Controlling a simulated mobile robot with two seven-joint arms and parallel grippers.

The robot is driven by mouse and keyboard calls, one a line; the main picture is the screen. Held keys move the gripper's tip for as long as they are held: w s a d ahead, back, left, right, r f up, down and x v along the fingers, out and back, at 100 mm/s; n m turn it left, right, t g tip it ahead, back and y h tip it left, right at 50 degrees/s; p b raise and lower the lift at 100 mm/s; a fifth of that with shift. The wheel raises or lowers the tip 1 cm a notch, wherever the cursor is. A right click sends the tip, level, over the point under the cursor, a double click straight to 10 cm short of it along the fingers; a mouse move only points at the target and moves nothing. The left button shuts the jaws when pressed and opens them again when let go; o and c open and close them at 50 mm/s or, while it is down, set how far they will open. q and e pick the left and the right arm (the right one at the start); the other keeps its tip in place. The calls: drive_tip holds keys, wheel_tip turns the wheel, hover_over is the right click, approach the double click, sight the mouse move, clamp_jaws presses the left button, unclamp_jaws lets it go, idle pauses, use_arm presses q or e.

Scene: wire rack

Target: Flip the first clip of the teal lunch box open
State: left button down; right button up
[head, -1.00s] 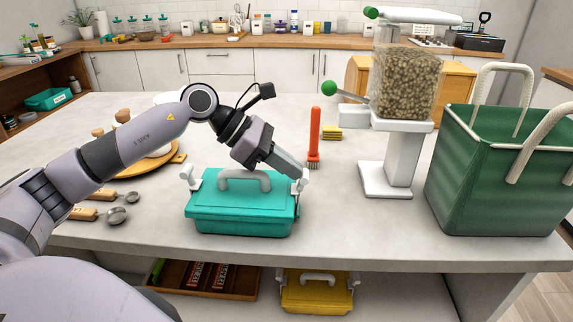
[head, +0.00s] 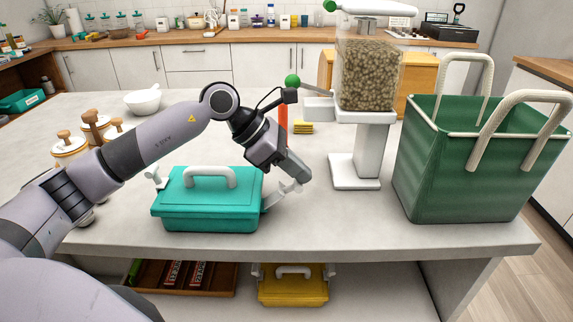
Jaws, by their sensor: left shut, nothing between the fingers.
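The teal lunch box (head: 207,206) stands on the worktop with its lid down and its pale grey handle (head: 210,172) raised. A white clip (head: 155,179) stands up at its left end. The white clip (head: 279,195) at its right end leans outward, away from the box. My left gripper (head: 304,179) is shut and empty, pointing down to the right, just off the right end of the box. Its fingertips are at the outer end of the right clip; I cannot tell if they touch. My right gripper is not in view.
A grain dispenser (head: 368,75) and a green basket (head: 470,165) stand to the right. Wooden-lidded jars (head: 70,146) and a white bowl (head: 142,101) are at left. A yellow box (head: 292,288) sits on the shelf below.

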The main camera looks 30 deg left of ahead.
use_arm(q)
drive_tip(key=shift+w+d+f, duration=0.2)
drive_tip(key=shift+w+d, duration=0.05)
drive_tip(key=shift+d, duration=0.15)
drive_tip(key=shift+w+d+f+g+y+b, duration=0.2)
drive_tip(key=shift+d+f+y, duration=0.15)
drive_tip(key=shift+f, duration=0.2)
drive_tip(key=shift+w+d+f+g+y+b, duration=0.15)
drive_tip(key=shift+w+d+f+g+y, duration=0.15)
drive_tip(key=shift+f, duration=0.2)
drive_tip(key=shift+s, duration=0.1)
idle(0.4)
drive_tip(key=shift+s+a+f+b, duration=0.3)
drive_tip(key=shift+s+a+b, duration=0.15)
drive_tip(key=shift+a, duration=0.15)
drive_tip(key=shift+r, duration=0.15)
